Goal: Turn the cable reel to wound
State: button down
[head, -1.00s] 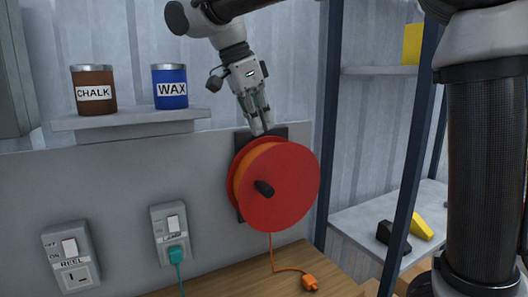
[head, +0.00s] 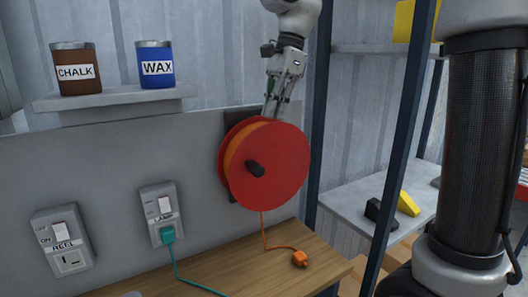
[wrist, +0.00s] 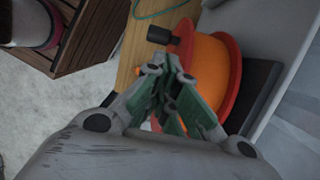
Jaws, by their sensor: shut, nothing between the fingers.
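The cable reel (head: 278,172) is a red drum with orange cable wound on it, mounted on a dark plate on the grey wall panel. A black crank knob (head: 255,168) sticks out of its front face, left of centre. An orange cable end with a plug (head: 300,258) hangs down onto the wooden bench. My gripper (head: 272,112) is shut and empty at the top of the reel, pointing down. In the wrist view my gripper (wrist: 172,118) overlaps the reel's orange cable (wrist: 205,68), and the knob (wrist: 160,34) shows beyond the fingertips. I cannot tell whether the fingers touch the reel.
A switch box marked REEL (head: 62,240) and one marked LAMP (head: 160,212), with a teal plug, are on the panel. A CHALK can (head: 79,70) and a WAX can (head: 155,65) stand on a shelf above. A metal rack (head: 385,150) stands at right.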

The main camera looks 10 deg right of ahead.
aim_at(254, 162)
jog(key=w+x, duration=0.1)
jog(key=x, duration=0.9)
jog(key=shift+s+f, duration=0.45)
jog(key=shift+a, duration=0.15)
jog(key=shift+s+a+f+h, duration=0.1)
jog(key=shift+a+f+h, duration=0.1)
jog(key=shift+h, duration=0.2)
jog(key=shift+a+f, duration=0.1)
jog(key=shift+s+a+f+t+h, duration=0.2)
jog(key=shift+a+f+t+h, duration=0.2)
jog(key=shift+h, duration=0.3)
jog(key=h, duration=0.1)
jog(key=a+f+h, duration=0.1)
jog(key=shift+s+a+f+t+h, duration=0.1)
jog(key=shift+s+f+t+h, duration=0.05)
jog(key=shift+f+t+h, duration=0.2)
jog(key=shift+a+f, duration=0.15)
jog(key=shift+f, duration=0.3)
